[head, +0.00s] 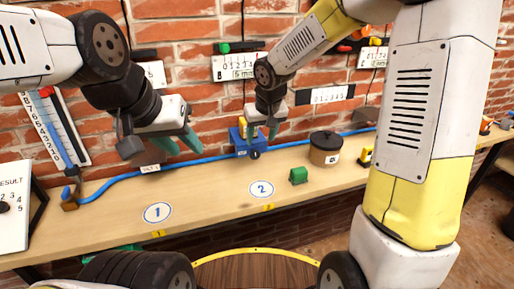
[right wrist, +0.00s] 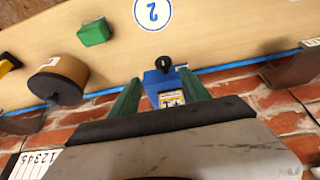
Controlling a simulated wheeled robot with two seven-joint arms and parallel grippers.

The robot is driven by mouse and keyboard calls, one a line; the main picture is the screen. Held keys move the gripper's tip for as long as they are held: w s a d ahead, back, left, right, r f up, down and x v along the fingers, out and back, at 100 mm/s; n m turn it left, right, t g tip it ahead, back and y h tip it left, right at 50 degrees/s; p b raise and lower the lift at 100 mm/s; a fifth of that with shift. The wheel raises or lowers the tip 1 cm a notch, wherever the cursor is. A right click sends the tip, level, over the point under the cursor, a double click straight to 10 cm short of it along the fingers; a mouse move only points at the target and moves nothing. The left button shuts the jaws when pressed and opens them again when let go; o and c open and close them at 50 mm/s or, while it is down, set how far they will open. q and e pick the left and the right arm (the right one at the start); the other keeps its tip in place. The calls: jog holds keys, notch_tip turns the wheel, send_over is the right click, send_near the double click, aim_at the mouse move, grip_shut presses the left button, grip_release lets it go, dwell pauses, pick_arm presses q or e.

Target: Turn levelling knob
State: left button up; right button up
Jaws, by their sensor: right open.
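A blue block (head: 239,141) with a small black round knob (head: 254,154) on its front sits at the back of the bench by the wall. In the right wrist view the blue block (right wrist: 160,85) and its black knob (right wrist: 163,62) show between my green fingers. My right gripper (head: 262,131) is open at the block, with one finger on each side of it in the wrist view (right wrist: 158,98); I cannot tell whether they touch it. My left gripper (head: 180,145) is open and empty above the bench, left of the block.
A blue hose (head: 112,183) runs along the back of the bench (head: 215,187). A brown pot with a dark lid (head: 325,149) and a green block (head: 299,175) stand to the right. Scales and gauges hang on the brick wall. The bench front around markers 1 (head: 158,213) and 2 (head: 262,190) is clear.

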aim_at(255, 152)
jog(key=x, duration=0.8)
jog(key=shift+w+a+f, duration=0.1)
jog(key=shift+a+f, duration=0.25)
jog(key=shift+a, duration=0.1)
grip_shut()
